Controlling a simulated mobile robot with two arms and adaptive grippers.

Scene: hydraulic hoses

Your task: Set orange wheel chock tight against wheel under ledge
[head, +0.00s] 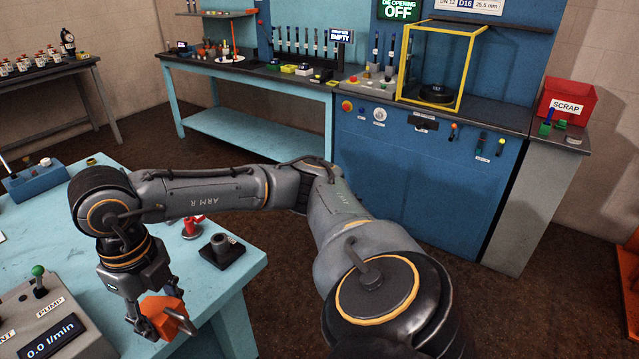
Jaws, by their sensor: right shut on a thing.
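My right gripper (158,324) is at the lower left of the head view, pointing down. It is shut on the orange wheel chock (162,309), a small block with slanted faces. A grey piece sticks out at the chock's right side; I cannot tell whether it is a finger or part of the chock. The chock is over or just beside the front edge of the light blue table (85,240). I cannot tell its height. No wheel or ledge can be made out here. My left gripper is not in view.
A black fitting on a block (222,250) and a red item (192,226) stand on the table near my right arm. A pump control box (50,320) is left of the gripper. A blue machine (425,185) stands behind. Brown floor is open between.

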